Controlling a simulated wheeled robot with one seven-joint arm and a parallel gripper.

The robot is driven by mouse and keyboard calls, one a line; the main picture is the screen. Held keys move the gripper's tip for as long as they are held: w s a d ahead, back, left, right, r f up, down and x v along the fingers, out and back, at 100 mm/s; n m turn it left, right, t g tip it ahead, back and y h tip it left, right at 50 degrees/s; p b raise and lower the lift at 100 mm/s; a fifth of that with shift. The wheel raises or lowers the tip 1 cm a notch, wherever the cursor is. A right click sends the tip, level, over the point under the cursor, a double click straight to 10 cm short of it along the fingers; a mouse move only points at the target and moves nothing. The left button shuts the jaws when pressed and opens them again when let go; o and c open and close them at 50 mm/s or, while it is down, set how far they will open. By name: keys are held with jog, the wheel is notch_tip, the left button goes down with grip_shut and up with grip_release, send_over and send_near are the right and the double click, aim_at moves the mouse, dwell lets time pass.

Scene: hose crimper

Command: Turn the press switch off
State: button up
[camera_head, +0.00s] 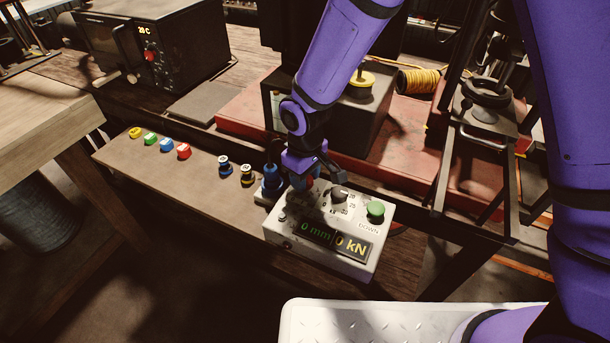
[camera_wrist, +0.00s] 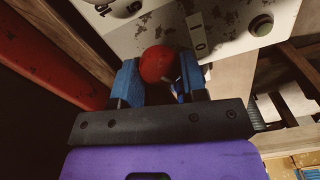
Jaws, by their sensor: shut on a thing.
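The press control box (camera_head: 282,246) is white, with a display reading 0 mm and 0 kN. A red ball knob (camera_wrist: 157,63) stands on its panel beside a small plate (camera_wrist: 197,36) marked 1 and 0; I take it for the switch's handle. My gripper (camera_wrist: 160,76) has its blue fingertips on either side of the red knob and is shut on it. In the head view my gripper (camera_head: 303,184) reaches down to the box's back left part and mostly hides the knob. Which mark the switch points to is not clear.
A grey dial (camera_head: 339,194) and a green DOWN button (camera_head: 376,210) sit right of my gripper on the box. Several small colored pieces, such as a red one (camera_head: 183,151), line the board to the left. A dark machine block (camera_head: 350,125) stands behind.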

jog(key=shift+n, duration=1.2)
jog(key=o, duration=0.9)
notch_tip(320, 180, up, 11)
jog(key=shift+f, duration=0.1)
